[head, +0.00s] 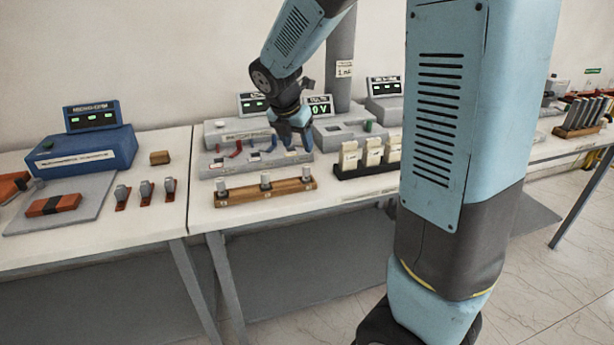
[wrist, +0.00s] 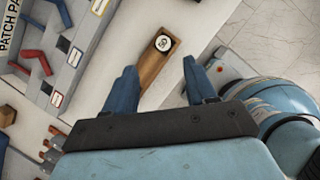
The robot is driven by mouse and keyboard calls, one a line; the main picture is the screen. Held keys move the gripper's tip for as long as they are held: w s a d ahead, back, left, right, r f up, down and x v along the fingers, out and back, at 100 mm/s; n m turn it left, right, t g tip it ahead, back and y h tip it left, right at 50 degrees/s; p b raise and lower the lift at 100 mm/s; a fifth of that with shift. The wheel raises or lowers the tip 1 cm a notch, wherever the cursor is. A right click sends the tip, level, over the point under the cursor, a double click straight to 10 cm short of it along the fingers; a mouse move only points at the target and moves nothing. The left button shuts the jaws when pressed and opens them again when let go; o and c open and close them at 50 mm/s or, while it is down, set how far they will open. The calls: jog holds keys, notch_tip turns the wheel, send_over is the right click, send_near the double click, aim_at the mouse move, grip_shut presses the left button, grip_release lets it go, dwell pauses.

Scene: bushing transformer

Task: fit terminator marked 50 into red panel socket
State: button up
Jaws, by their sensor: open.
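A wooden rack (head: 235,196) stands in front of the grey patch panel (head: 210,172) and holds 3 small upright terminators. In the wrist view, one end of the rack (wrist: 150,72) shows a terminator with a round white top (wrist: 163,43); its dark mark looks like 50 but is small and turned. The patch panel in the wrist view (wrist: 88,22) has a red-bordered label (wrist: 57,99) beside a dark socket (wrist: 47,88). My gripper (wrist: 159,66) is open and empty, its fingers on either side of the rack's line in the picture. In the head view, my gripper (head: 294,143) hangs above the panel's right end.
A black holder with several cream blocks (head: 370,153) stands to the right. A blue instrument (head: 85,152) and a small wooden block (head: 159,157) stand to the left. The table's front edge is just before the rack.

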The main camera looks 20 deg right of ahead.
aim_at(306, 166)
jog(key=x, duration=0.5)
jog(key=shift+f, duration=0.2)
jog(key=shift+d+x, duration=0.2)
jog(key=shift+x, duration=2.75)
jog(key=shift+s, duration=0.2)
jog(key=shift+r, duration=0.1)
grip_shut()
